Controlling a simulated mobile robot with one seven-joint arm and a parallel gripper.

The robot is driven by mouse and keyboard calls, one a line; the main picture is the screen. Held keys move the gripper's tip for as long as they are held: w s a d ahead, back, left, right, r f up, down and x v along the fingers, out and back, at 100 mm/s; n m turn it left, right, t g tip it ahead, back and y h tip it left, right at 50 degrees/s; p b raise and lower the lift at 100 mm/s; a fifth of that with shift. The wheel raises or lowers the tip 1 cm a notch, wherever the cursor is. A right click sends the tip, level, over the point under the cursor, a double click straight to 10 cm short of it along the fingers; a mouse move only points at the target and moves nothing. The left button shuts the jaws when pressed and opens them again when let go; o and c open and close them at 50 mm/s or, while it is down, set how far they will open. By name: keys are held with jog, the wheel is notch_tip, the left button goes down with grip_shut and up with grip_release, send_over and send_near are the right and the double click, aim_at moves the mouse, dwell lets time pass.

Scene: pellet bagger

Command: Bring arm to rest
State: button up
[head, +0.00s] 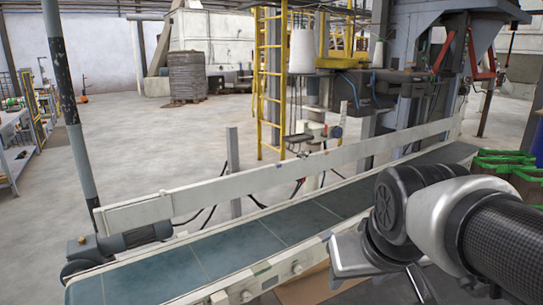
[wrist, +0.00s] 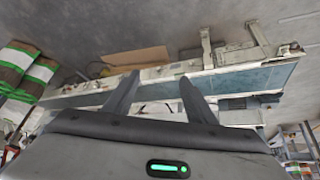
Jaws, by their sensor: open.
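My arm reaches in from the right of the head view, over the near side of the conveyor (head: 240,250).
A long pale rail (head: 240,180) runs along the conveyor's far side. A grey post (head: 68,110) stands at left, a yellow ladder (head: 270,85) behind. Stacks with green tops (head: 505,160) stand at right. Brown cardboard (wrist: 135,60) lies beside the conveyor. The floor beyond is open.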

jog(key=s, duration=0.5)
notch_tip(320, 180, up, 27)
jog(key=s+p, duration=0.1)
jog(key=p, duration=2.6)
jog(key=shift+a+m+g+p, duration=0.15)
jog(key=shift+m+g+p, duration=0.15)
jog(key=shift+m+p, duration=0.1)
jog(key=shift+r, duration=0.1)
dwell(0.5)
